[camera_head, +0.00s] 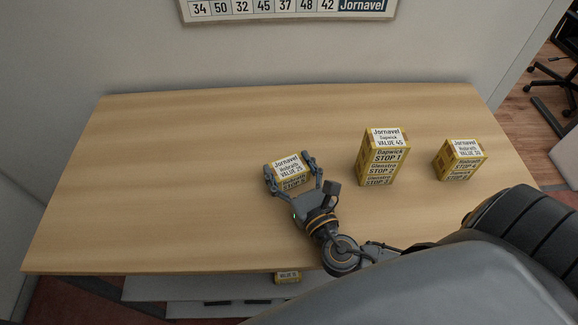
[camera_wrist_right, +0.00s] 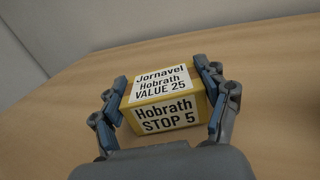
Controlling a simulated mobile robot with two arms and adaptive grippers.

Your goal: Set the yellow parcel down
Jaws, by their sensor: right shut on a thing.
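A yellow parcel (camera_head: 290,172) with white labels is between the fingers of my right gripper (camera_head: 291,172) over the middle of the wooden counter (camera_head: 180,180). In the right wrist view the parcel (camera_wrist_right: 165,98) shows labels reading "Jornavel Hobrath VALUE 25" and "Hobrath STOP 5". The fingers of my right gripper (camera_wrist_right: 165,100) press its left and right sides. The parcel looks upright and is at or close to the counter top; I cannot tell whether its bottom touches. My left gripper is not in view.
A tall yellow parcel (camera_head: 380,158) reading "VALUE 45" and a smaller yellow parcel (camera_head: 460,160) stand to the right on the counter. Another yellow parcel (camera_head: 287,277) shows low, below the front edge. The counter's left half is clear. A number board (camera_head: 290,8) hangs on the wall.

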